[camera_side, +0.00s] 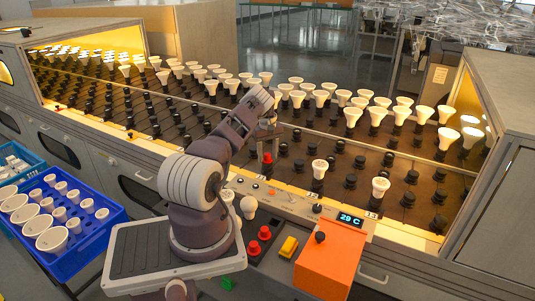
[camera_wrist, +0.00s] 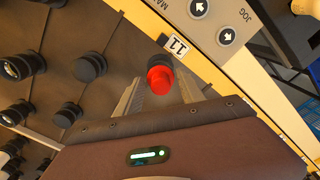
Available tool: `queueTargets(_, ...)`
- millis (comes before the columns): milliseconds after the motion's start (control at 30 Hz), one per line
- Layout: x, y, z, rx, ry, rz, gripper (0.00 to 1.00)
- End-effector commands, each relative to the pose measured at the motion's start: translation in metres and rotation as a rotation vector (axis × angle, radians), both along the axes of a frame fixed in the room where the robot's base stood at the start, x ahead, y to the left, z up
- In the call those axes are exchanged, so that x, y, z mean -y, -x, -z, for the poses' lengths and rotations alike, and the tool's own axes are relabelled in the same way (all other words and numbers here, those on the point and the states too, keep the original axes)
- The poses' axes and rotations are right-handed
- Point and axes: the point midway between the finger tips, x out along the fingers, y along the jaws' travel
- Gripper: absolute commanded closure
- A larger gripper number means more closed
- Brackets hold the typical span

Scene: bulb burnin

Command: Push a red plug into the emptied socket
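My gripper (camera_side: 268,143) points down over the front edge of the rack. A red plug (camera_side: 267,157) with a black base is between its fingertips. Two more red plugs (camera_side: 265,233) (camera_side: 253,248) stand on the console.
Black sockets (camera_side: 298,165) fill the rack, many holding white bulbs (camera_side: 319,168). The console (camera_side: 290,200) runs along the front, with an orange box (camera_side: 330,262) and a yellow block (camera_side: 289,246). A blue crate of bulbs (camera_side: 98,245) stands at the left.

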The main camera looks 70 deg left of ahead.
Motion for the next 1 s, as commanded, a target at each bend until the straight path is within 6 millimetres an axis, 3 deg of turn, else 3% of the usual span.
queueTargets(67, 0.000, 0.000, 0.000, 0.000, 0.000, 0.000, 0.36)
queueTargets(367, 0.000, 0.000, -0.002, 0.000, 0.000, 0.000, 0.36)
queueTargets(700, -0.001, 0.000, -0.062, 0.001, -0.002, 0.000, 0.36)
queueTargets(1000, 0.000, 0.000, -0.071, 0.000, 0.000, 0.000, 0.36)
